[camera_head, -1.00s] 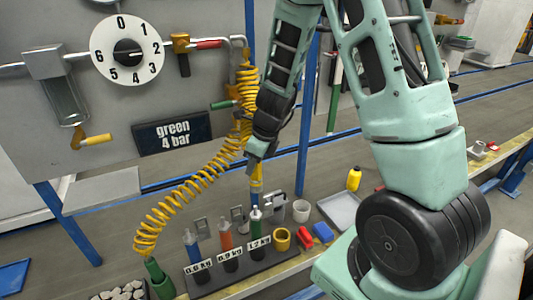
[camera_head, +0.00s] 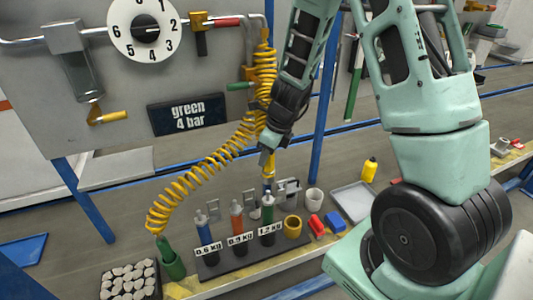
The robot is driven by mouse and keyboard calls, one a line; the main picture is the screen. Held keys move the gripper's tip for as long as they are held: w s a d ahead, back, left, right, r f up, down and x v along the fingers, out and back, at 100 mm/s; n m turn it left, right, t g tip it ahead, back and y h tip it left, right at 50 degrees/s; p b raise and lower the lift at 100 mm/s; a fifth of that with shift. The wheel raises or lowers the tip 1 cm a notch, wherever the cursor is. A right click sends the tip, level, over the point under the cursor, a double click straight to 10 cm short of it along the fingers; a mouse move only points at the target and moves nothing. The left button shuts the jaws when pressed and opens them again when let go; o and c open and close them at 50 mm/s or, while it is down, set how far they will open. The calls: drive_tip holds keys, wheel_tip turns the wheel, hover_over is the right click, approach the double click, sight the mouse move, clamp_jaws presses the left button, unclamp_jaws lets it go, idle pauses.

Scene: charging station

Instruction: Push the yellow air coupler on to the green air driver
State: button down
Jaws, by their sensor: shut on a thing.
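My gripper (camera_head: 267,157) points down above the tool rack and is shut on the yellow air coupler (camera_head: 268,173), which shows as a small yellow piece below the fingers. The green air driver (camera_head: 268,209) stands upright in the dark rack (camera_head: 222,264), behind the 1.2 kg label. The coupler is in line above the driver's top; I cannot tell whether they touch. A yellow coiled hose (camera_head: 205,180) runs beside my gripper and sags to the lower left. My wrist hides part of the hose.
Blue (camera_head: 204,230) and orange-red (camera_head: 237,221) drivers stand left of the green one. A yellow ring (camera_head: 293,226), red block (camera_head: 315,224) and blue block (camera_head: 334,220) lie right. A green holder (camera_head: 171,260) stands left. The panel dial (camera_head: 146,29) and "green 4 bar" sign (camera_head: 187,113) are behind.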

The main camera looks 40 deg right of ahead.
sight(267, 176)
drive_tip(key=shift+f+b, duration=1.05)
drive_tip(key=shift+f, duration=0.5)
drive_tip(key=shift+f+b, duration=2.3)
drive_tip(key=shift+f, duration=0.35)
idle(0.4)
drive_tip(key=c, duration=1)
unclamp_jaws()
drive_tip(key=shift+c, duration=0.2)
drive_tip(key=p+v, duration=0.7)
drive_tip(key=v, duration=1)
drive_tip(key=shift+r, duration=0.2)
drive_tip(key=shift+s+d, duration=0.1)
